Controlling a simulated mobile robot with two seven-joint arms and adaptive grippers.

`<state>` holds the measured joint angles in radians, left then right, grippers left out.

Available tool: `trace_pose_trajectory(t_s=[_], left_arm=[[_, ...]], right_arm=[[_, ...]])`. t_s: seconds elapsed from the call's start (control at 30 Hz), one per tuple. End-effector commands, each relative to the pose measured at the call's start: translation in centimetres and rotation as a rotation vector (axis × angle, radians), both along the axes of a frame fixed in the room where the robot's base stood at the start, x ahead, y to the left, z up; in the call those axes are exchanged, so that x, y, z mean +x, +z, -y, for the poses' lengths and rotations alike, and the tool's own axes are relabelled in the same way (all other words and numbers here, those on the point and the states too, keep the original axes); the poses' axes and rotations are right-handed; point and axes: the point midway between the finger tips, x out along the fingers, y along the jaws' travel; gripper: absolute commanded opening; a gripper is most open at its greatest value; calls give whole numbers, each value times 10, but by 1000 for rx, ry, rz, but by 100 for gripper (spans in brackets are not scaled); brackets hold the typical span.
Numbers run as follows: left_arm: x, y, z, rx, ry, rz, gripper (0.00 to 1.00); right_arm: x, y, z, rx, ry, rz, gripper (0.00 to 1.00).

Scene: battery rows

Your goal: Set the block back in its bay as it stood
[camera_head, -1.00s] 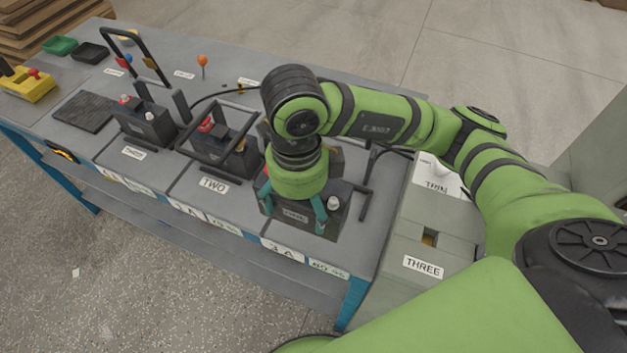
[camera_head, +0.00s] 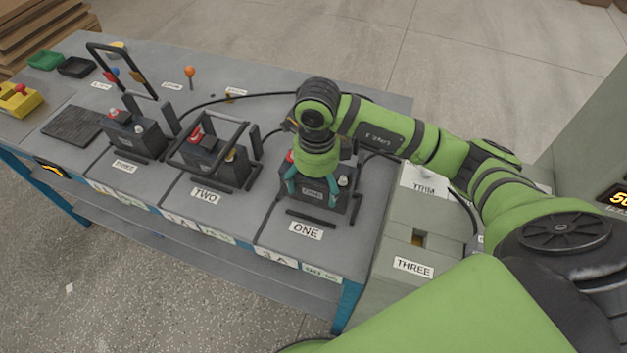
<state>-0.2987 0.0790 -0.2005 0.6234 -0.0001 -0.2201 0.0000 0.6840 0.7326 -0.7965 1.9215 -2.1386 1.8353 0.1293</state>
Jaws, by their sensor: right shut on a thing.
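A dark battery block (camera_head: 316,195) with a small label on its front stands over bay ONE of the grey bench (camera_head: 375,105). A red knob and a pale terminal show on its top. My right gripper (camera_head: 315,190) reaches down from above, its teal fingers shut on the block. The block appears upright, behind the dark front bar (camera_head: 310,219) and the ONE label (camera_head: 306,231). I cannot tell whether its base touches the bench. The gripper hides part of its top. My left gripper is not in view.
Another block under a dark frame (camera_head: 205,172) stands in bay TWO, with a third block (camera_head: 135,138) further left. Dark cables run behind the bays. A grey-green cabinet (camera_head: 390,285) marked THREE adjoins the bench's right end. A yellow tool (camera_head: 20,100) lies far left.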

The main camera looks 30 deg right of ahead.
Motion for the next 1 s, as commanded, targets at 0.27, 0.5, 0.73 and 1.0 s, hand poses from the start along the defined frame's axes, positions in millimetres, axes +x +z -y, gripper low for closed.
trace_pose_trajectory(t_s=[0.27, 0.5, 0.73, 1.0], left_arm=[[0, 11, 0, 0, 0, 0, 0], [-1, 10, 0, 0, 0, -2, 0], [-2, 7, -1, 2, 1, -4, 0], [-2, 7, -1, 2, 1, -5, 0]], right_arm=[[0, -27, -1, 3, 1, 3, 30], [1, -29, -1, 1, 2, 6, 30], [-1, -34, 0, -1, 2, -3, 100], [-2, -34, 0, -1, 1, -3, 100]])
